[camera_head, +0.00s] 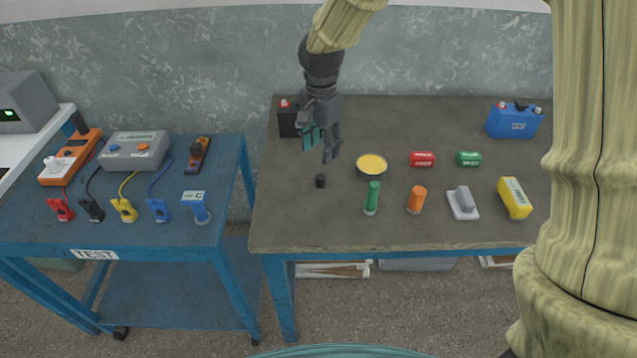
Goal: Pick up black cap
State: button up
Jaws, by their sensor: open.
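The black cap (320,181) is a small dark piece standing on the grey-brown table top (290,215), left of the round tin. My gripper (321,154) hangs above the table, just behind and above the cap in the picture. It is open and looks empty, with its fingers pointing down. The cap is apart from the fingers and fully visible. My gripper partly covers a black battery with a red terminal (287,120) at the table's back left.
Right of the cap stand a yellow-filled tin (372,166), a green cylinder (371,198) and an orange one (416,200). Red (422,159) and green (469,159) cells lie behind. A blue battery (514,122) stands back right. The table's front left is clear.

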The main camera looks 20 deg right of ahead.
send_over(321, 177)
notch_tip(321, 177, down, 6)
jog(key=shift+r, duration=0.2)
jog(key=shift+w+f+p, duration=0.1)
jog(key=shift+f+p, duration=0.45)
jog(key=shift+f, duration=2.25)
jog(key=c, duration=0.8)
